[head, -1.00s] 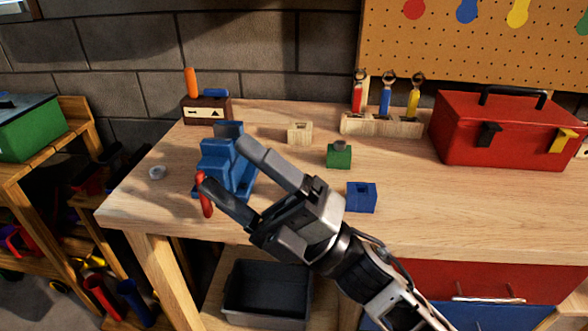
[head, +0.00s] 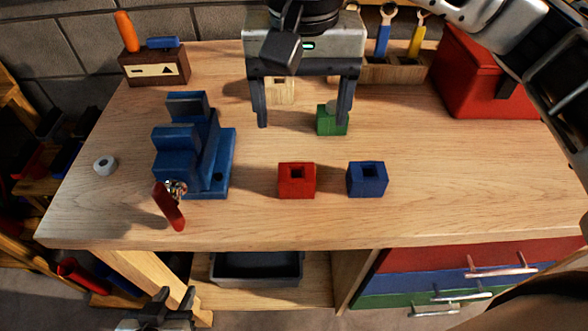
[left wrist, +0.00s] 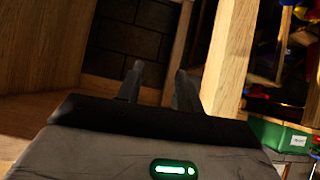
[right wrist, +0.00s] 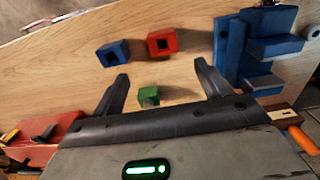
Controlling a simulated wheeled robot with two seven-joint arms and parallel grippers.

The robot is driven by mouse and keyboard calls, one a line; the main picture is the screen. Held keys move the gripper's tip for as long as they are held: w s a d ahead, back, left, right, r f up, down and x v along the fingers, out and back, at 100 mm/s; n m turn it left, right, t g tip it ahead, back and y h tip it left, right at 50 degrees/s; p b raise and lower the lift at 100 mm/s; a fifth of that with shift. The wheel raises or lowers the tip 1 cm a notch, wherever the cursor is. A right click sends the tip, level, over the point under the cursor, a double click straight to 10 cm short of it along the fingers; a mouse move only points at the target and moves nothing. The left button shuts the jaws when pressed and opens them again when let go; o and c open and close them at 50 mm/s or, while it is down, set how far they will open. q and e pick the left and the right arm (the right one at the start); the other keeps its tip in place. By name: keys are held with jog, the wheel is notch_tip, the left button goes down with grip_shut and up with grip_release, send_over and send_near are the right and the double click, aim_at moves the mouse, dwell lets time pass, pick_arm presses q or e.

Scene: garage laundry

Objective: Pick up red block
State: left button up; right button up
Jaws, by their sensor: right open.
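The red block (head: 296,181), a cube with a square hole in its top, sits on the workbench (head: 430,170) near the front edge. It also shows in the right wrist view (right wrist: 162,42), beyond the fingertips. My right gripper (head: 304,118) is open and empty above the bench, farther back than the red block. In the right wrist view the block lies ahead of the gap between its fingers (right wrist: 163,82). My left gripper (head: 174,298) is low in front of the bench. Its fingers (left wrist: 158,75) stand apart with nothing between them.
A blue block (head: 367,180) stands right of the red block. A blue vise (head: 215,160) with a red handle stands to its left. A green block (head: 332,121) is behind, by my right gripper. A red toolbox (head: 475,80) is at the back right. A grey bin (head: 255,268) is below.

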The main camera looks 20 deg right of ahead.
send_over(296, 174)
jog(key=s, duration=0.1)
notch_tip(296, 174, down, 7)
notch_tip(296, 174, down, 5)
jog(key=shift+a+f+p, duration=0.1)
jog(key=shift+f+p, duration=0.05)
jog(key=shift+p, duration=0.9)
jog(key=shift+w+f, duration=0.1)
jog(key=shift+f, duration=0.4)
pick_arm(q)
jog(key=shift+s+a+r, duration=0.15)
jog(key=shift+s+r, duration=0.05)
jog(key=shift+r, duration=0.2)
pick_arm(e)
jog(key=c, duration=1.1)
